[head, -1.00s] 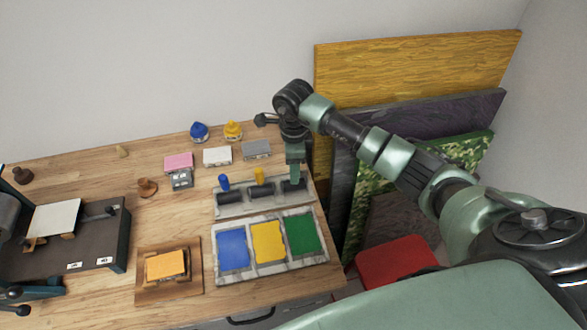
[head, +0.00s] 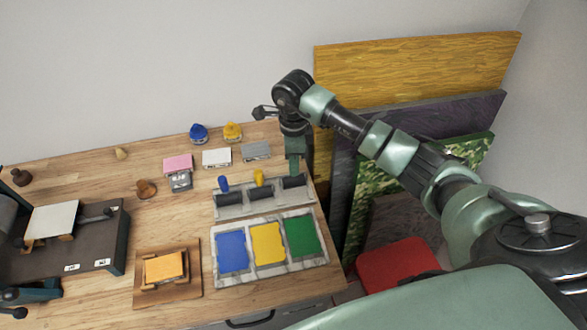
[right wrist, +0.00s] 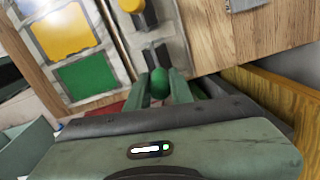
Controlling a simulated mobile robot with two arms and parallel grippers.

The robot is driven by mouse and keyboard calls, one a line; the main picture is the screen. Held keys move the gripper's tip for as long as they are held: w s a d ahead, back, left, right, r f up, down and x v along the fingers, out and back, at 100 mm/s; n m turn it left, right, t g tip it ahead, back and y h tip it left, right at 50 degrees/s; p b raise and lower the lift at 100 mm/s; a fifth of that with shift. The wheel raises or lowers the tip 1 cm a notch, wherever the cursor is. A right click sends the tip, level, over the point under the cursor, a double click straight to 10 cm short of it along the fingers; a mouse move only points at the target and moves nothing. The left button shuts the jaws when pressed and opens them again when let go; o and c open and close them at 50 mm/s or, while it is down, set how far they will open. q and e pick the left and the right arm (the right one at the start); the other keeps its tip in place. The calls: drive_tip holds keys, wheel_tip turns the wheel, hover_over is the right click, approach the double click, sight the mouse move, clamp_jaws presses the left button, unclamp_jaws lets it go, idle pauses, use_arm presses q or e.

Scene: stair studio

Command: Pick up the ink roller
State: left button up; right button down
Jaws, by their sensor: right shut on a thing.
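My right gripper (head: 293,170) points down over the right end of the roller rack (head: 250,206). In the right wrist view its fingers (right wrist: 162,88) are shut on the green handle of an ink roller (right wrist: 160,83). That roller's black barrel (head: 294,183) shows just below the fingers in the head view. I cannot tell whether it is clear of the rack. A blue-handled roller (head: 223,183) and a yellow-handled roller (head: 259,177) stand in the rack to its left.
An ink tray (head: 286,259) with blue, yellow and green wells lies in front of the rack. Pink, white and grey blocks (head: 217,157) and two ink pots (head: 199,132) are behind it. A press (head: 105,250) is at left. Large panels (head: 415,70) lean against the wall at right.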

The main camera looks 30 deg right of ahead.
wheel_tip(320, 180, up, 8)
drive_tip(key=b, duration=0.2)
drive_tip(key=shift+w+r+b, duration=0.1)
drive_tip(key=shift+r+b, duration=0.15)
drive_tip(key=shift+b, duration=0.15)
wheel_tip(320, 180, up, 9)
